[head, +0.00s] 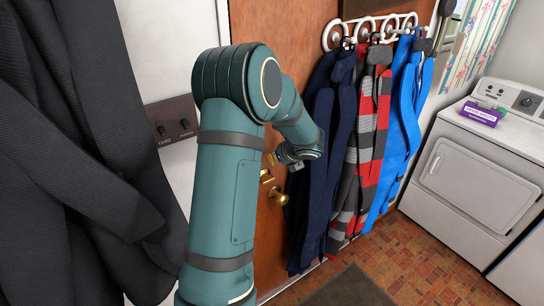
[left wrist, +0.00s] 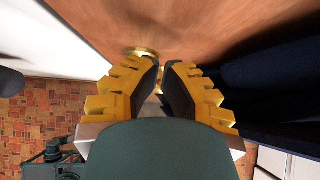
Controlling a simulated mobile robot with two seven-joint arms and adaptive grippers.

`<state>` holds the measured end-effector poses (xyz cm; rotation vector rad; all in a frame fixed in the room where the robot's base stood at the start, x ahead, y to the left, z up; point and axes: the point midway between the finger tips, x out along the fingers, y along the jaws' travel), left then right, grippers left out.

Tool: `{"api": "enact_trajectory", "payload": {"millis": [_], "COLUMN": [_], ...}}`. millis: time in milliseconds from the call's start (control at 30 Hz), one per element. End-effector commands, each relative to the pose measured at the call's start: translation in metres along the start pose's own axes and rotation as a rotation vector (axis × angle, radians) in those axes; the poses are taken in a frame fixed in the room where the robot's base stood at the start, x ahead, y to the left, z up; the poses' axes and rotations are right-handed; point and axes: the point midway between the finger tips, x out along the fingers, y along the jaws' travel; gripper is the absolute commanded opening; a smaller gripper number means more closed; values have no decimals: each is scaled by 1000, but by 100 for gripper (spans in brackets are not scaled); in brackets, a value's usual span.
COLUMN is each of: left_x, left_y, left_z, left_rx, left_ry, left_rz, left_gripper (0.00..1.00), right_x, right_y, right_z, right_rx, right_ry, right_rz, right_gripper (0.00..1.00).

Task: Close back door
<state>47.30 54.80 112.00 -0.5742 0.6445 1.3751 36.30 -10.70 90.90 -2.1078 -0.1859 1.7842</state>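The brown wooden back door (head: 285,30) stands in the middle of the head view, partly hidden by my arm and hanging clothes. I cannot tell whether it is fully shut. On it are a brass lock (head: 266,176) and, below it, a brass round knob (head: 278,195). My left gripper (head: 273,158) is beside the door face, just above the lock, mostly hidden by its own arm. In the left wrist view its yellow fingers (left wrist: 162,68) have a narrow gap between them and appear to hold nothing. Brass hardware (left wrist: 140,52) shows just beyond the tips. My right gripper is not seen.
A white hook rack (head: 370,30) holds navy, red-striped and blue garments right of the knob. A dark coat (head: 70,150) hangs at left, beside a switch plate (head: 174,122). A white dryer (head: 475,170) stands at right. A dark mat (head: 348,290) lies on the brick-patterned floor.

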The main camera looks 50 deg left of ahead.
Motion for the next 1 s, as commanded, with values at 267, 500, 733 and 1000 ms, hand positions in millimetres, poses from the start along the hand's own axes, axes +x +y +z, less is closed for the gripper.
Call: {"api": "enact_trajectory", "payload": {"millis": [267,500,733,1000], "left_x": [-64,-94,-100,-93], "left_y": [-3,-4,-4,-8], "left_z": [-2,-4,-4,-34], "left_rx": [1,2,3,-21], "left_ry": [5,6,7,72], "left_rz": [-7,-6,-4,-13], "left_gripper": [0,0,0,0], "right_x": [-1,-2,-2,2], "right_y": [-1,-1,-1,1], "right_z": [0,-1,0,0], "right_rx": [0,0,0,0], "right_ry": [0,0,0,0], "right_rz": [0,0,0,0], "right_gripper": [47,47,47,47]}}
